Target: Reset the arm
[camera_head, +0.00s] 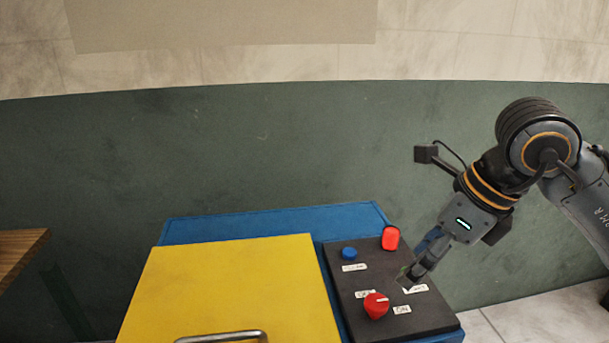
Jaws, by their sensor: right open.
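My right arm comes in from the right, and its gripper (408,281) hangs over the right part of a black control panel (352,283). The gripper is open and nothing shows between its fingers. Its tips are close to a white label, to the upper right of a red knob (376,305); I cannot tell whether they touch the panel. A red switch (390,238) and a blue button (349,254) sit at the panel's far side. My left gripper is not in view.
The panel is on a blue machine (270,222) with a yellow lid (232,288) and a metal handle (222,337). A wooden table (18,252) stands at the left edge. A green and white wall is behind. Floor shows free at the lower right.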

